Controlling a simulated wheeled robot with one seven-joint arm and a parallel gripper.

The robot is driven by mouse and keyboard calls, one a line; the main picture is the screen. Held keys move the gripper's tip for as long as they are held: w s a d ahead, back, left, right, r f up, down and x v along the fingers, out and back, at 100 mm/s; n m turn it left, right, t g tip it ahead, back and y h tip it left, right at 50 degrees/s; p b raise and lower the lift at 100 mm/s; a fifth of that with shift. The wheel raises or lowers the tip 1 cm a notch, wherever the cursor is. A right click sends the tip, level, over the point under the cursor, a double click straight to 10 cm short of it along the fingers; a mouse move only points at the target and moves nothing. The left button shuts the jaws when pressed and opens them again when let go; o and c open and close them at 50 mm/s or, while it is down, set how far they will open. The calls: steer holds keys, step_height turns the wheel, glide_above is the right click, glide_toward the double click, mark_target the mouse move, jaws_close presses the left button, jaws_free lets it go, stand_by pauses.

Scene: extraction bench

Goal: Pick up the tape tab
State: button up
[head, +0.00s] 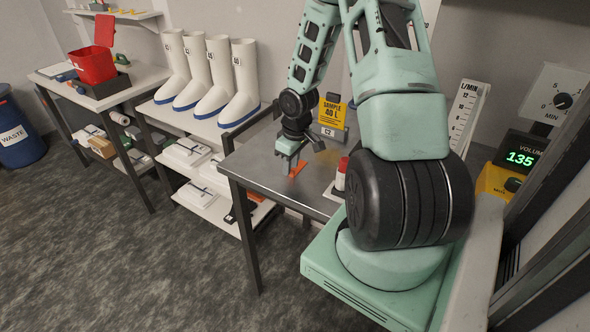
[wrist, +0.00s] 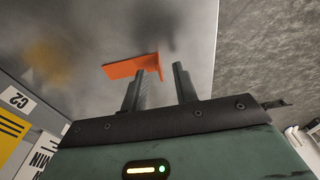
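The tape tab is an orange, L-shaped piece (wrist: 130,67) lying on the bare metal bench top, with a short raised edge at one end. In the head view it shows as a small orange patch (head: 297,169) beside my gripper, partly hidden by it. My gripper (wrist: 158,72) is open and empty, its two dark fingers pointing at the tab. In the wrist view the raised edge appears in line with the gap between the fingertips. I cannot tell how far above the bench the fingertips are. The gripper also shows in the head view (head: 290,165).
The metal bench (head: 262,178) is mostly clear. A red-and-white bottle (head: 341,174) stands to the right of the gripper, and a yellow "SAMPLE 40 L" sign (head: 333,112) stands behind. White boots (head: 240,80) stand on a rack to the left. The bench's edge is close by.

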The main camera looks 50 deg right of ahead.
steer(key=shift+w+f, duration=0.1)
steer(key=shift+f, duration=0.7)
jaws_close()
steer(key=shift+r, duration=0.1)
